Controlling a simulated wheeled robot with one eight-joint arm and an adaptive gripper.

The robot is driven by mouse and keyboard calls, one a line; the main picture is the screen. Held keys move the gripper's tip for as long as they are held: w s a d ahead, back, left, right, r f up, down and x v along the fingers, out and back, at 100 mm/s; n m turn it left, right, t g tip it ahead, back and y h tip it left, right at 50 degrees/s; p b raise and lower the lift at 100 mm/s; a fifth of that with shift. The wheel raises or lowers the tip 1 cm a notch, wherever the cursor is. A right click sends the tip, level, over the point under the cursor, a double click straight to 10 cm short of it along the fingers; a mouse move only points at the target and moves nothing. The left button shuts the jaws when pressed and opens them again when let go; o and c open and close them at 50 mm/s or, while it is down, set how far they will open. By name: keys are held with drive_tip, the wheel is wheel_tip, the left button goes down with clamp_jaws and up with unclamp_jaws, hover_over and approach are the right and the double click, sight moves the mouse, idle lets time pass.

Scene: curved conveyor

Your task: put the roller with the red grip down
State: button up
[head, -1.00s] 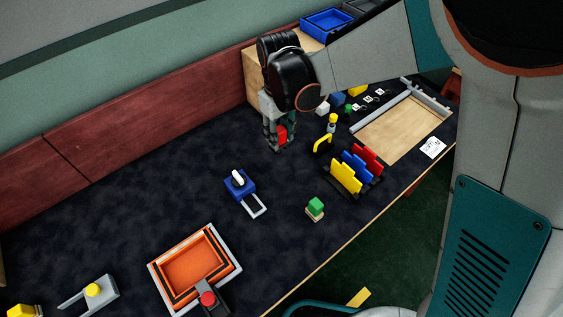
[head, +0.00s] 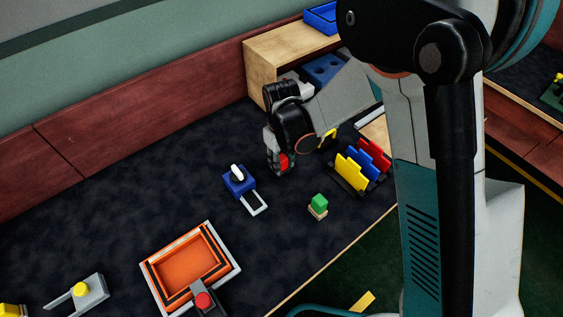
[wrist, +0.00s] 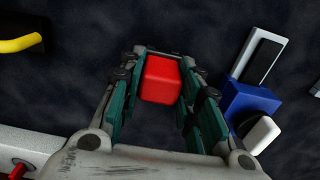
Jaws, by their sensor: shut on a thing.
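The red grip (wrist: 160,80) of the roller sits between the two fingers of my gripper (wrist: 158,90) in the wrist view. In the head view the red grip (head: 284,160) shows at the fingertips of my gripper (head: 279,168), which points down over the dark table. My gripper is shut on the grip. The rest of the roller is hidden below the grip and fingers. I cannot tell whether it touches the table.
A blue tool with a white grip (head: 239,181) lies close on the left; the wrist view shows its blue body (wrist: 248,101) at right. Colored upright plates (head: 361,167) and a green block (head: 319,202) stand to the right. An orange tray (head: 188,262) lies front left.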

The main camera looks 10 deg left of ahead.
drive_tip(key=o, duration=1.2)
drive_tip(key=shift+f, duration=0.15)
wheel_tip(320, 180, up, 12)
drive_tip(key=p, duration=0.4)
drive_tip(key=shift+p, duration=0.35)
drive_tip(key=shift+d+r, duration=0.1)
drive_tip(key=shift+r, duration=0.1)
